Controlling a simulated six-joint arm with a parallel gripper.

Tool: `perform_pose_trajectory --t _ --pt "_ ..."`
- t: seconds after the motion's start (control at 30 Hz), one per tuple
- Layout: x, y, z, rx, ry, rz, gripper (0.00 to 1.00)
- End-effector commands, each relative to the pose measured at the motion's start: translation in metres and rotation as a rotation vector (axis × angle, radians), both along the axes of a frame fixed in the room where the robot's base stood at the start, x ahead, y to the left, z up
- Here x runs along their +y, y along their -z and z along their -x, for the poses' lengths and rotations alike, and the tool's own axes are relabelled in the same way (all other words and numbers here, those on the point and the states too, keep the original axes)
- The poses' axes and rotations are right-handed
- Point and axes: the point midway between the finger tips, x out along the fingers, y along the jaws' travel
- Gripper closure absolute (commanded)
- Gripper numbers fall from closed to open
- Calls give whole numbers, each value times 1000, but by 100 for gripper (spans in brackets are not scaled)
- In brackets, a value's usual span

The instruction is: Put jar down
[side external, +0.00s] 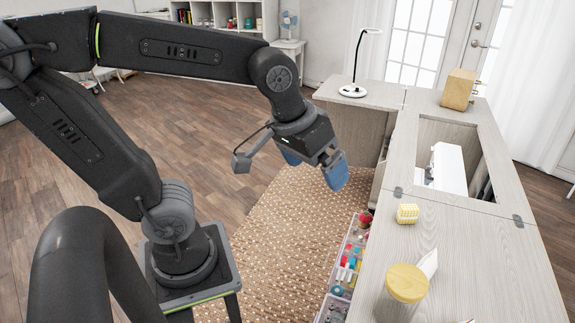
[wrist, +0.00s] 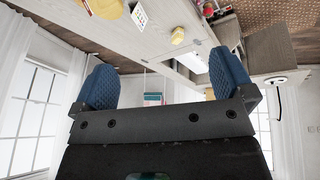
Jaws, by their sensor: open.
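The jar (side external: 407,284) with a round wooden lid stands upright on the near part of the pale wooden cabinet top (side external: 462,262). My gripper (side external: 313,165) has blue fingertips and is open and empty. It is in the air over the rug, left of the cabinet and well apart from the jar. In the wrist view the two blue fingers (wrist: 166,82) are spread wide with nothing between them.
A yellow patterned block (side external: 407,214) and a white card (side external: 428,263) are near the jar. A sewing machine (side external: 447,168) sits in the cabinet's opening. A lamp (side external: 353,90) and a wooden box (side external: 459,89) stand farther back. An open drawer of supplies (side external: 348,262) juts out left.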

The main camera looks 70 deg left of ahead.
Motion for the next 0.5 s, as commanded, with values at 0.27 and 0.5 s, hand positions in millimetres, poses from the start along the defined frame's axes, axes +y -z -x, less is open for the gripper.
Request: perform_pose_trajectory --t 0.27,0.5 --pt "17 5 40 -99 229 -136 0" --pt "18 6 42 -102 248 -147 0"
